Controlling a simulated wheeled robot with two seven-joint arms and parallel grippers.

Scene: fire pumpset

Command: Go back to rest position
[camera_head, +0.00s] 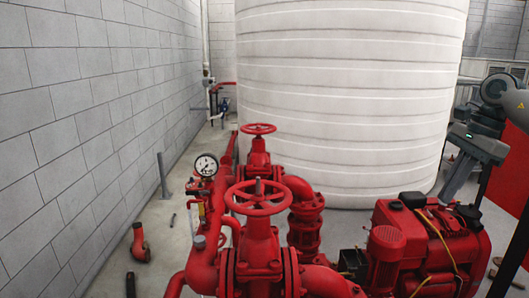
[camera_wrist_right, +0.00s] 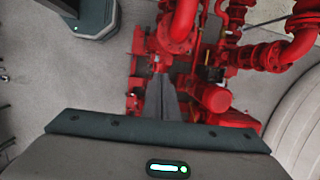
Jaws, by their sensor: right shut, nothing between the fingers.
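My right gripper (camera_head: 449,189) is at the right side of the head view, pointing down, raised in front of the white tank and above the red engine (camera_head: 415,245). Its fingers are together and hold nothing. In the right wrist view the shut fingers of the right gripper (camera_wrist_right: 161,76) point at the red pumpset, which lies beyond them. My left gripper is not in view.
Red pipework with two handwheels (camera_head: 258,197) and a pressure gauge (camera_head: 206,165) fills the lower middle. A white ribbed tank (camera_head: 345,90) stands behind. A grey block wall (camera_head: 90,110) runs along the left. A red panel (camera_head: 505,185) is near the right arm.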

